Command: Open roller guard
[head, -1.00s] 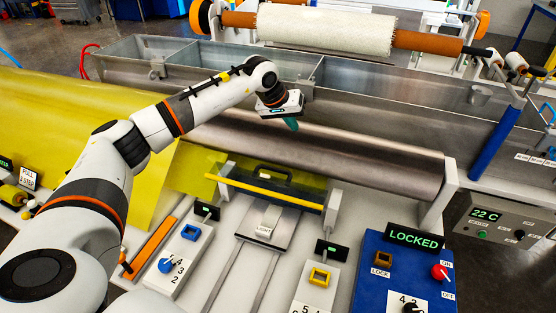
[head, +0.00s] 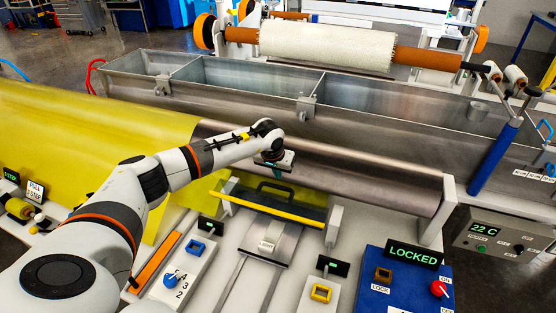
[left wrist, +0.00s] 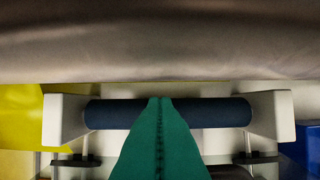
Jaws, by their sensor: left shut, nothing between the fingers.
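The roller assembly stands in front of the large metal drum. Its yellow bar (head: 268,207) runs between two pale end blocks, and a dark handle (head: 277,186) shows just behind the bar. In the left wrist view a dark blue roller (left wrist: 105,114) spans two white blocks. I cannot tell clearly how the guard panel lies. My left gripper (head: 276,170) hangs just above and behind the handle. Its green fingers (left wrist: 160,100) are shut and empty, and they hide the middle of the roller. I cannot tell whether they touch anything. My right gripper is not in view.
The metal drum (head: 370,175) lies close behind the assembly, with the steel bath (head: 400,125) beyond. A blue panel (head: 375,285) with a LOCKED display (head: 414,253) stands at front right. The yellow sheet (head: 90,130) spreads at left.

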